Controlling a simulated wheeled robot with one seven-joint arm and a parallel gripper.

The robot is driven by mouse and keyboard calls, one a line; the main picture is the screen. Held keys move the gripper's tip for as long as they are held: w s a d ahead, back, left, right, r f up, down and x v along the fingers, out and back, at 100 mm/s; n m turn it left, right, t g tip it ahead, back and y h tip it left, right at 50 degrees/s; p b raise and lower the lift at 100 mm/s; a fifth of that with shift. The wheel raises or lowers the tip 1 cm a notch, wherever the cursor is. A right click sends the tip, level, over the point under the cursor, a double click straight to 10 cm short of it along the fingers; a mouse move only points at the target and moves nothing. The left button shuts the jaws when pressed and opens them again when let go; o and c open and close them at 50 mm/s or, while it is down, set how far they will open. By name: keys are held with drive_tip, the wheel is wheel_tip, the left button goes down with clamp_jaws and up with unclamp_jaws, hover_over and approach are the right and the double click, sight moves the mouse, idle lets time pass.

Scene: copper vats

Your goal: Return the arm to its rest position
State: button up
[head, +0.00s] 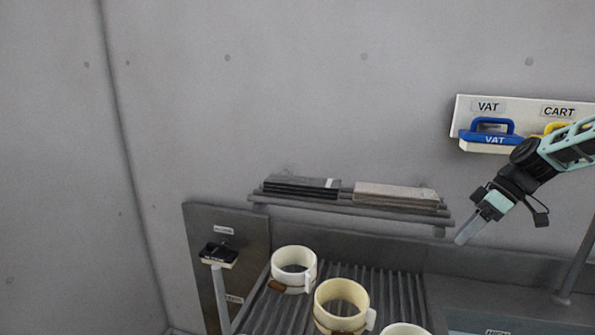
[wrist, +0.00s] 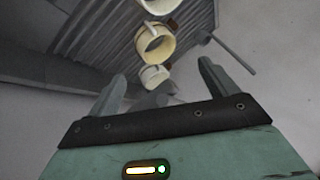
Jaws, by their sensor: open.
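My gripper (head: 470,230) hangs at the right of the head view, pointing down and left, in front of the wall and above the steel counter. In the wrist view its two fingers (wrist: 160,85) stand apart with nothing between them. My arm comes in from the right edge. The gripper touches nothing that I can see.
Cream mugs (head: 341,305) stand on a ribbed drainer (head: 378,280). A wall shelf (head: 345,207) holds dark and light slabs. A sign board (head: 520,107) with a blue-handled VAT brush (head: 492,137) hangs near my arm. The wall at left is bare.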

drive_tip(key=s+a+f+m+t+h, duration=0.1)
drive_tip(key=s+a+m+h, duration=0.15)
drive_tip(key=s, duration=0.45)
drive_tip(key=s+a+m+t+h, duration=0.1)
drive_tip(key=s+m+h, duration=0.1)
drive_tip(key=s+m, duration=0.3)
drive_tip(key=s+a+f+m+t+h, duration=0.1)
drive_tip(key=s+a+m+h, duration=0.15)
drive_tip(key=s, duration=0.55)
drive_tip(key=s+a+f+n+g+b, duration=0.2)
drive_tip(key=s+a+n+b, duration=0.3)
drive_tip(key=s+a, duration=0.8)
drive_tip(key=a+n, duration=0.2)
drive_tip(key=a, duration=0.2)
drive_tip(key=shift+a+f+n+g, duration=0.2)
drive_tip(key=shift+n+g, duration=0.2)
